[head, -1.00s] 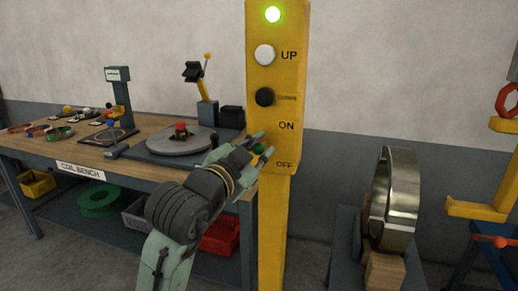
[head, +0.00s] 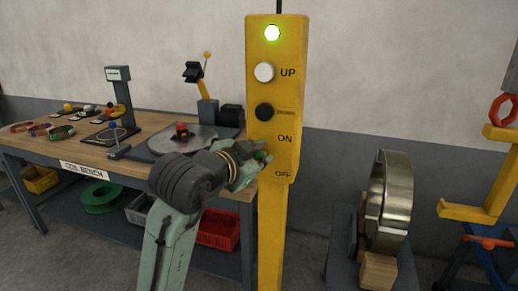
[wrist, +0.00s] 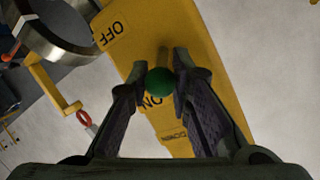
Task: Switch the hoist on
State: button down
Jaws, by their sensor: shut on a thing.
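The yellow hoist control post (head: 292,160) stands in the middle of the head view. It carries a lit green lamp (head: 272,33), a white UP button (head: 264,72) and a black DOWN button (head: 264,112). The ON label (head: 285,139) is above the OFF label (head: 283,174). A green ball knob (wrist: 160,81) sits between my fingertips in the wrist view, close to the ON label, which it partly covers. My gripper (head: 257,155) is shut on the knob at the post, level with the gap between ON and OFF.
The coil bench (head: 60,158) with a round turntable (head: 160,147) is at left, behind my arm. A metal coil (head: 395,200) on wooden blocks stands right of the post. A yellow hook frame (head: 470,212) is at far right.

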jog(key=c, duration=1.4)
grip_release()
jog(key=v, duration=1.2)
